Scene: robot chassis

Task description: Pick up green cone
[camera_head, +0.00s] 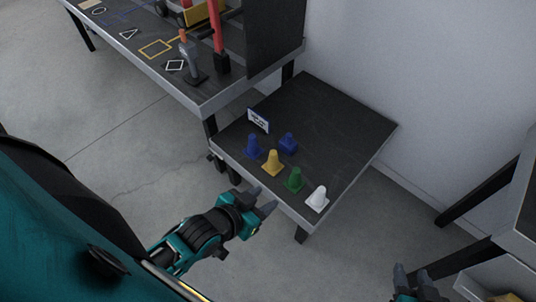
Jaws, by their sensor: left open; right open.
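The green cone (294,180) stands upright on the small dark table (335,125), between the yellow cone (272,163) and the white cone (317,199). My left gripper (262,203) is open and empty, just off the table's front-left edge, to the lower left of the green cone and apart from it. My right gripper (411,276) is at the bottom edge of the view, open and far from the cones. Part of it is cut off by the frame.
Blue cones (252,146) stand further left, near a small sign (258,121). A longer workbench (225,92) with a red post (216,28) adjoins at the upper left. Another table edge (520,215) is at the right. The table's back half is clear, beside a wall.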

